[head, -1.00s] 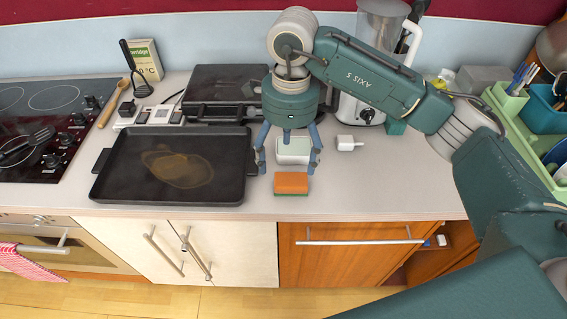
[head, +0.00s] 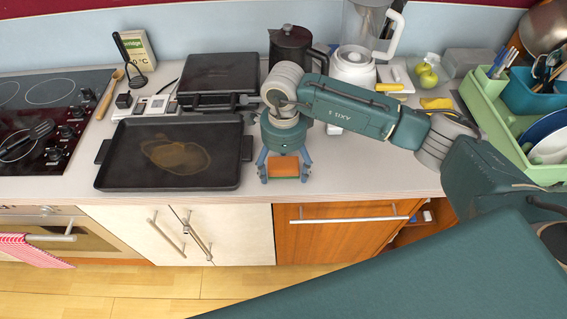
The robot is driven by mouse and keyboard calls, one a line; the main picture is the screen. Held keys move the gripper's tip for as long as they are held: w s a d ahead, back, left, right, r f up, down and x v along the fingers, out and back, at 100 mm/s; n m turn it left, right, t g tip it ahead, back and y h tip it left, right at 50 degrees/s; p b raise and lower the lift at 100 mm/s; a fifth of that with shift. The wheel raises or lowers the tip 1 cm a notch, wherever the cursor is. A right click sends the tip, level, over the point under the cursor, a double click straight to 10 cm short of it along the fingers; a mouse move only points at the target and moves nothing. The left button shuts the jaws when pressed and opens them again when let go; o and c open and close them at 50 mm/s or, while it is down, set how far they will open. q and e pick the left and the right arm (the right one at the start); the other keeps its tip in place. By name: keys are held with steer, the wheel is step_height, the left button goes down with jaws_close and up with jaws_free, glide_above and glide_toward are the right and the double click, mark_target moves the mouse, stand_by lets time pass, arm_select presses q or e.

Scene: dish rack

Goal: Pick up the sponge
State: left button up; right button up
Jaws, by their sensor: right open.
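The sponge (head: 284,167) is orange on top and lies on the counter near its front edge, right of the black griddle tray. My right gripper (head: 284,178) is lowered over the sponge from above. Its blue fingers are apart, one on the left side of the sponge and one on the right. I cannot tell whether the fingers touch it. The gripper body hides what is behind the sponge. My left gripper is not in view.
The black griddle tray (head: 120,161) stands close to the left of the gripper. Behind are a black grill (head: 217,72), a dark kettle (head: 291,45) and a blender (head: 353,67). A green dish rack (head: 487,118) stands at the right. The counter front right of the sponge is clear.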

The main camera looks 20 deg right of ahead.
steer(key=shift+c, duration=0.2)
steer(key=c, duration=0.9)
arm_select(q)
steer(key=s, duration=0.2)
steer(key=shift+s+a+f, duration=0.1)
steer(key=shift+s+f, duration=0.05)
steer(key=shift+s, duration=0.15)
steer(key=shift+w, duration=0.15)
arm_select(e)
steer(key=shift+r+b, duration=0.3)
steer(key=shift+r, duration=0.2)
step_height(320, 180, up, 12)
steer(key=b, duration=0.4)
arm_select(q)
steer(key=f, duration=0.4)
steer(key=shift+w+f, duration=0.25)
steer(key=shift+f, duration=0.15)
arm_select(e)
step_height(320, 180, up, 7)
glide_above(283, 166)
steer(key=shift+s, duration=0.1)
